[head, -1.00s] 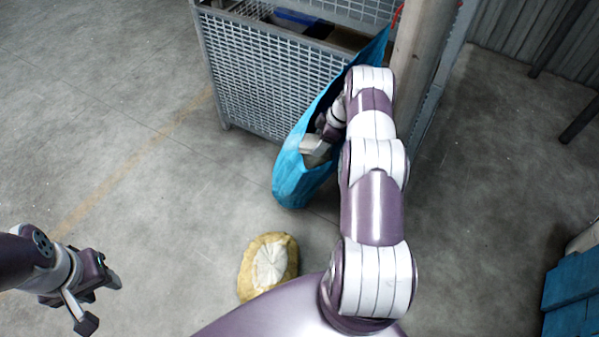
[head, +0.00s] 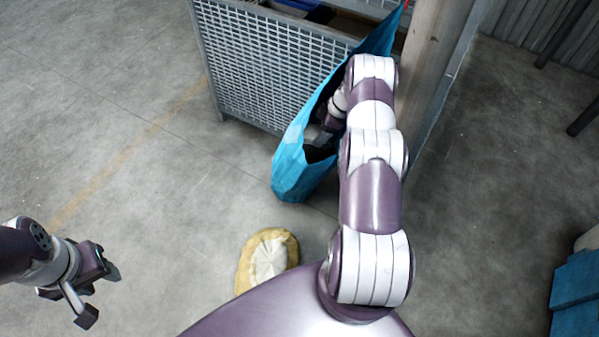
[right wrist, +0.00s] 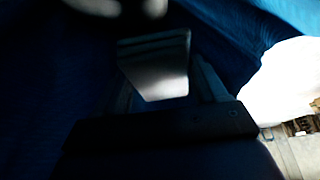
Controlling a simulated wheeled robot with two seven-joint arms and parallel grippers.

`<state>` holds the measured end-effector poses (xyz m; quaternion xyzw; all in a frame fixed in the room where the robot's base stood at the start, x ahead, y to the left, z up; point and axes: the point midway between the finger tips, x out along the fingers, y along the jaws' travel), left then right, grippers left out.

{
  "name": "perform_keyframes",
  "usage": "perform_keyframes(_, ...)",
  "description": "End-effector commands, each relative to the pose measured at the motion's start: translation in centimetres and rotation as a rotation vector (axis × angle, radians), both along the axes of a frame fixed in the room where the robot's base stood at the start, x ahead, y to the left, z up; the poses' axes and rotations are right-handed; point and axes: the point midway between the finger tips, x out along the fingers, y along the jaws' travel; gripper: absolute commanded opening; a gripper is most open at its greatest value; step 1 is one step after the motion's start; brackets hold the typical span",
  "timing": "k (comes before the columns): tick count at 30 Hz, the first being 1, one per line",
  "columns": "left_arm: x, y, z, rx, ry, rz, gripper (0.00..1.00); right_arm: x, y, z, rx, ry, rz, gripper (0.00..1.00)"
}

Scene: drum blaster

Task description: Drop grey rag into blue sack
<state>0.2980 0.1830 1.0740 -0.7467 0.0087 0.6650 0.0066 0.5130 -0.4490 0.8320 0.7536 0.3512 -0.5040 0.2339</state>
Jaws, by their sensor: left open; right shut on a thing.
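The blue sack (head: 292,172) hangs open against the side of a grey mesh crate, its mouth facing my right arm. My right gripper (head: 321,140) is inside the mouth of the sack, partly hidden by the sack's edge and my arm. In the right wrist view, blue cloth surrounds the dark gripper, which is shut on a pale grey piece (right wrist: 157,68), seemingly the grey rag; shadow hides most of its shape. My left gripper (head: 100,294) is open and empty above the floor at the lower left, far from the sack.
The mesh crate (head: 260,65) stands behind the sack, with a wooden post (head: 432,70) to its right. A yellow-brown sack with a pale top (head: 268,258) lies on the floor in front. Blue boxes (head: 575,295) stand at lower right. The left floor is clear.

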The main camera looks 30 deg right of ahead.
Motion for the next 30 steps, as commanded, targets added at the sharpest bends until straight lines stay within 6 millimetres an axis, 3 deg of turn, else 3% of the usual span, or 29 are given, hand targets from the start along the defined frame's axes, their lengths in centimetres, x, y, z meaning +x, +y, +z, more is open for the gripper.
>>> perform_keyframes(6,0.0,0.0,0.0,0.000,-0.001,0.000,0.43,0.0,0.0,-0.1,0.000,0.000,0.000,0.37)
perform_keyframes(7,0.0,0.0,0.0,0.000,-0.001,0.000,0.43,0.0,0.0,-0.1,0.000,0.000,0.000,0.75)
perform_keyframes(9,0.0,0.0,0.0,0.000,0.000,0.000,0.43,0.0,0.0,-0.1,0.000,0.000,0.000,0.97)
perform_keyframes(10,0.0,0.0,0.0,0.000,0.000,0.000,0.43,0.0,0.0,-0.1,0.000,0.000,0.000,1.00)
perform_keyframes(17,0.0,0.0,-0.1,0.000,-0.001,0.000,0.43,-0.1,-0.1,0.2,0.000,0.000,0.000,1.00)
perform_keyframes(25,0.0,0.0,-1.2,0.000,0.000,0.000,0.43,-1.3,-1.7,4.9,-0.002,-0.001,0.000,1.00)
perform_keyframes(30,0.0,0.0,-1.4,0.000,0.000,0.000,0.43,-1.8,-2.2,6.6,-0.001,0.001,0.000,1.00)
